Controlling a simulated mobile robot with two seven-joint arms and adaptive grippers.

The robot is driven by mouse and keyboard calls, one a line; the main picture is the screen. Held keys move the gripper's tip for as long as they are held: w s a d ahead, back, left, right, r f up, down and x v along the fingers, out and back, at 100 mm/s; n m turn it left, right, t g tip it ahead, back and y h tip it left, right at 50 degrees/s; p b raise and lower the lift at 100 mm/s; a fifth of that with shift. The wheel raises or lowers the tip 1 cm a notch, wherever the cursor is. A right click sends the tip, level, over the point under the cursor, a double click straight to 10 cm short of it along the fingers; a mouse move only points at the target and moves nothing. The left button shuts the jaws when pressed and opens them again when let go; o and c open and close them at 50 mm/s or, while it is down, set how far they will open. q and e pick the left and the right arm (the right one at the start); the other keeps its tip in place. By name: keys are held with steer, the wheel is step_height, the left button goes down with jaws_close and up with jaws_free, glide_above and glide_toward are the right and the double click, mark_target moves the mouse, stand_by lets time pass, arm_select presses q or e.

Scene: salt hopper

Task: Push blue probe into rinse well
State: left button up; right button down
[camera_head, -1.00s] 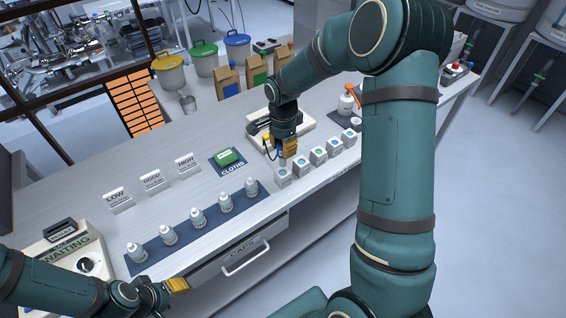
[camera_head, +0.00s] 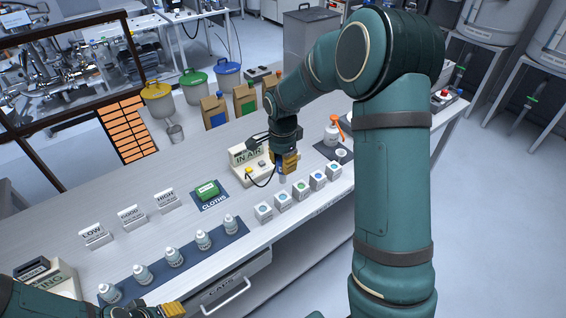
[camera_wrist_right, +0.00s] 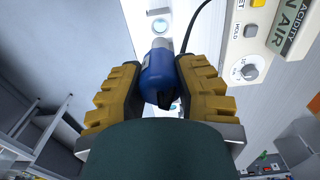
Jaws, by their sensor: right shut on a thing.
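The blue probe (camera_wrist_right: 160,76) is between the yellow fingers of my right gripper (camera_wrist_right: 162,100), which is shut on it. In the head view my right gripper (camera_head: 287,162) points down above the bench, behind the row of small white blocks, with the probe (camera_head: 282,177) below its fingers. A small white round cup (camera_head: 341,153) on a dark mat, to the right, may be the rinse well; I cannot be sure. The probe is apart from it. My left gripper (camera_head: 172,309) shows only partly at the bottom edge; its opening is unclear.
The acidity meter (camera_head: 246,162) reading IN AIR stands left of my right gripper, with a black cable to the probe. White blocks (camera_head: 283,201) line the bench front. A wash bottle (camera_head: 332,133) stands beside the cup. Several small bottles (camera_head: 174,257) stand on a blue mat.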

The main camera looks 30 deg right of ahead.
mark_target(283, 176)
steer(key=shift+f+b, duration=1.95)
steer(key=shift+f, duration=0.9)
steer(key=shift+f+b, duration=1.95)
steer(key=shift+f, duration=1.2)
stand_by(0.3)
steer(key=shift+c, duration=0.7)
jaws_free()
steer(key=shift+r, duration=0.2)
